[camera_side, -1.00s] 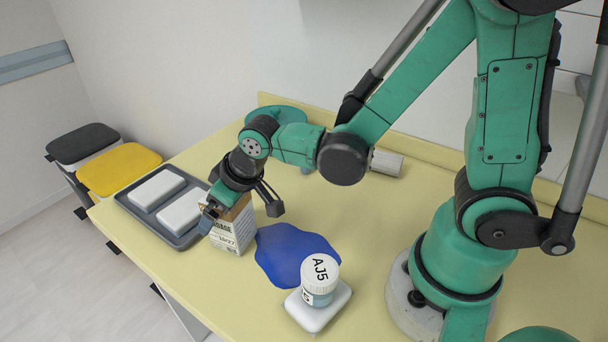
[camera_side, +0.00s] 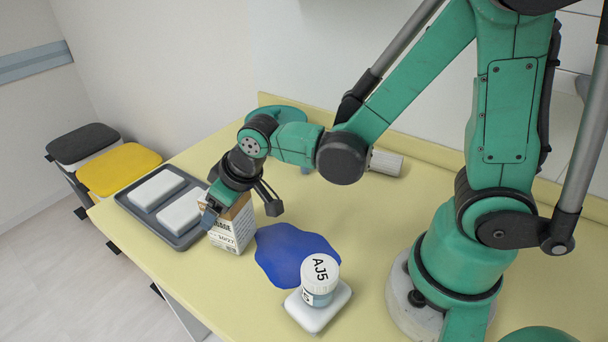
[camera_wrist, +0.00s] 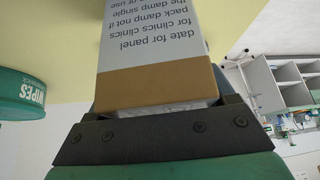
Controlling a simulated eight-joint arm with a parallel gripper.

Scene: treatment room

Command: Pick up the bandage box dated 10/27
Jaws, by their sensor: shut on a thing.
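The bandage box (camera_side: 228,233) is a white carton with a brown top band. Its front print is partly covered; it seems to end in "AGE", with what looks like 10/27 below, too small to be sure. My gripper (camera_side: 240,210) points down over the box and is shut on its upper part. In the wrist view the box (camera_wrist: 155,45) fills the space ahead of my gripper, its small grey-side print upside down. The box looks nearly upright, at or just above the table; its underside contact is unclear.
A grey tray (camera_side: 127,197) with two white packs stands left of the box. A blue patch (camera_side: 283,255) and an AJ5 jar (camera_side: 320,280) on a white pad lie right. A green wipes tub (camera_wrist: 20,98) stands nearby. The yellow table (camera_side: 385,215) is clear at centre right.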

